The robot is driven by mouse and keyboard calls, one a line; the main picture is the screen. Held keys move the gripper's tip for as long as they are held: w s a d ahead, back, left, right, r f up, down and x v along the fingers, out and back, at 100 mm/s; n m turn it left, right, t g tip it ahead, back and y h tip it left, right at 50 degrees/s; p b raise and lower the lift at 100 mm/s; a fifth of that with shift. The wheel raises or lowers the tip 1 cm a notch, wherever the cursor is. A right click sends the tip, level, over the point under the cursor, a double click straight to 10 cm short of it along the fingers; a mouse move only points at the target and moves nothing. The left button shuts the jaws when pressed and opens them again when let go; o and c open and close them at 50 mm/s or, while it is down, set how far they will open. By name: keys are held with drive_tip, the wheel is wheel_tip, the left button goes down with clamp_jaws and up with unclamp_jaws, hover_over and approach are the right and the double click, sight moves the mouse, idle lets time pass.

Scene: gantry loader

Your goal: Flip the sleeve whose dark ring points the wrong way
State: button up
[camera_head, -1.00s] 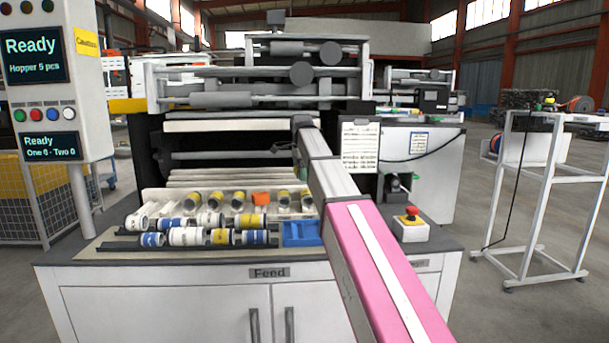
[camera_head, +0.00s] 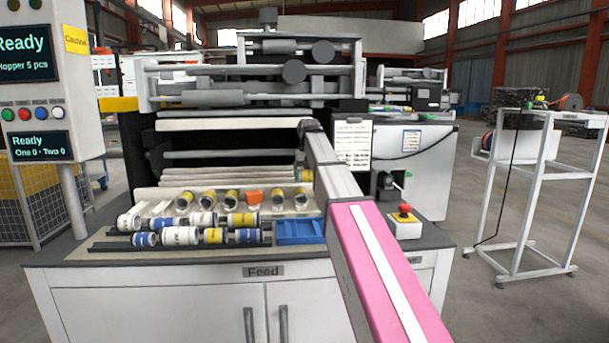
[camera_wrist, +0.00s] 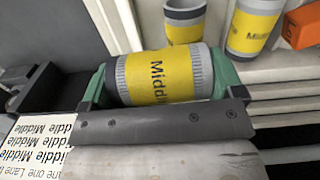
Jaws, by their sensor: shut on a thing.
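In the wrist view my gripper (camera_wrist: 160,85) has its green fingers shut on the two ends of a yellow sleeve (camera_wrist: 158,75) marked "Middle". In the head view my arm hides the gripper. Other sleeves with yellow, white and blue labels lie in rows on the feed bench, including a white one (camera_head: 180,236) and a yellow one (camera_head: 242,219). Two yellow sleeves (camera_wrist: 258,25) also stand above the held one in the wrist view.
An orange block (camera_head: 253,197) lies among the back sleeves. A blue tray (camera_head: 300,232) is right of the rows. A red stop button (camera_head: 404,212) stands at the bench's right. A printed label sheet (camera_wrist: 35,150) is at lower left in the wrist view.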

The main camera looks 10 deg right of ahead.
drive_tip(key=n, duration=0.1)
drive_tip(key=d+n, duration=0.1)
drive_tip(key=n, duration=0.2)
drive_tip(key=shift+w+d+f+n, duration=0.15)
drive_tip(key=shift+d+f+n, duration=0.1)
drive_tip(key=shift+f+n, duration=0.05)
drive_tip(key=n, duration=0.1)
drive_tip(key=d+n, duration=0.1)
drive_tip(key=n, duration=0.2)
drive_tip(key=shift+w+d+f, duration=0.15)
drive_tip(key=shift+d+f, duration=0.05)
drive_tip(key=shift+f, duration=0.1)
drive_tip(key=n, duration=0.1)
drive_tip(key=d+n, duration=0.1)
drive_tip(key=n, duration=0.2)
drive_tip(key=shift+w+d+f, duration=0.1)
drive_tip(key=shift+d+f, duration=0.1)
drive_tip(key=shift+f, duration=0.1)
drive_tip(key=n, duration=0.3)
drive_tip(key=d+n, duration=0.1)
drive_tip(key=shift+w+d+f+n, duration=0.1)
drive_tip(key=shift+f+n, duration=0.2)
drive_tip(key=shift+f, duration=0.15)
drive_tip(key=shift+f, duration=2.65)
